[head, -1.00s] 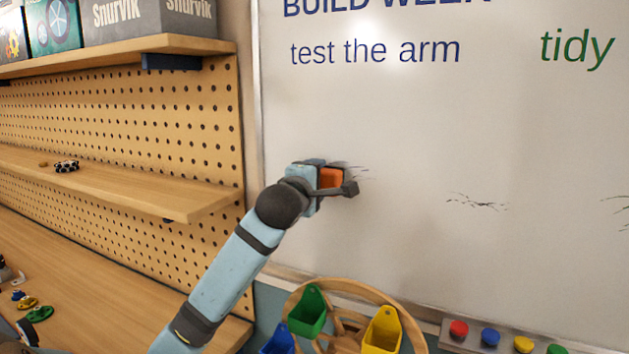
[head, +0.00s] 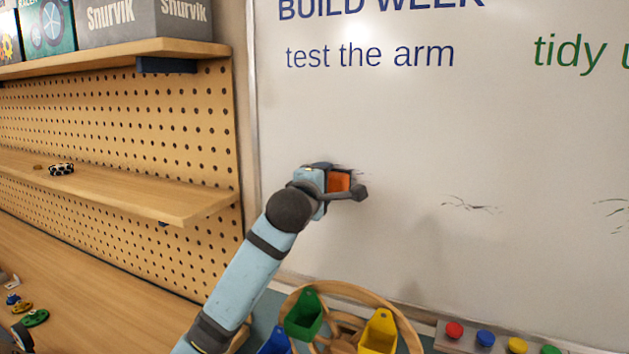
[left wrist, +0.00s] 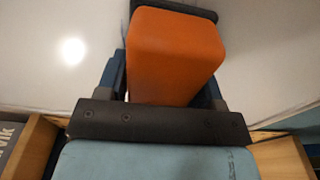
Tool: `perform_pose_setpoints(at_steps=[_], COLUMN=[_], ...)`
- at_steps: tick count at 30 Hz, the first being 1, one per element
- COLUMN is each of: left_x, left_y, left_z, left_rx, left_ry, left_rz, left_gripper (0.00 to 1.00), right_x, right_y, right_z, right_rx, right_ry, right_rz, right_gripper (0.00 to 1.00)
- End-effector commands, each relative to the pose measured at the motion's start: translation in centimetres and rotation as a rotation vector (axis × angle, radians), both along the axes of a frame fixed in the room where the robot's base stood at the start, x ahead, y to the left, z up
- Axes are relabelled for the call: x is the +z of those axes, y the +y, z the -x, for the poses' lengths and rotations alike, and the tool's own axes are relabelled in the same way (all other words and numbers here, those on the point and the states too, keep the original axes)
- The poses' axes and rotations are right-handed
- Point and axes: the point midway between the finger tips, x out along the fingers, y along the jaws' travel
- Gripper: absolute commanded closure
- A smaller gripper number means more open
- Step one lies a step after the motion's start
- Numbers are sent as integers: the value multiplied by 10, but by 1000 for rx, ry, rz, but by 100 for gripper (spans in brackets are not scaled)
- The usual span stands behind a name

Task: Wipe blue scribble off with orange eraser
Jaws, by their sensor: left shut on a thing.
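The orange eraser (head: 339,182) is at the whiteboard (head: 400,130), held in my left gripper (head: 345,185). In the left wrist view the eraser (left wrist: 175,55) sits between the two fingers, with its far end at the board. Whether it presses on the board I cannot tell for sure. Dark scribble marks (head: 470,205) lie further right, and more marks (head: 612,212) are at the right edge. My right gripper is not in view.
Lettering (head: 370,53) fills the upper board. A pegboard with a shelf (head: 120,185) stands left. The board between the marks is clear.

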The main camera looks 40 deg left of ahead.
Motion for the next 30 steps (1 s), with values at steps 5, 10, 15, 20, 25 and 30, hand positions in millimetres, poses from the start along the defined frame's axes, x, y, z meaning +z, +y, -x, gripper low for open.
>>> perform_pose_setpoints(at_steps=[5,10,15,20,25,30], left_x=[1,0,0,1,0,0], left_y=[-14,-18,-30,-43,-51,-57], left_z=[-4,-5,-10,-15,-18,-21], left_rx=[-1,0,-2,-1,0,-1], left_ry=[-1,0,-1,-1,-1,0], left_rz=[3,1,4,4,2,3], left_gripper=[58,58,58,58,58,58], right_x=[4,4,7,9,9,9], right_y=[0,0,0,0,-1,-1], right_z=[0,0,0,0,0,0], right_rx=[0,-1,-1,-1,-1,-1], right_ry=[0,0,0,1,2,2], right_rz=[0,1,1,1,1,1], right_gripper=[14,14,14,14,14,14])
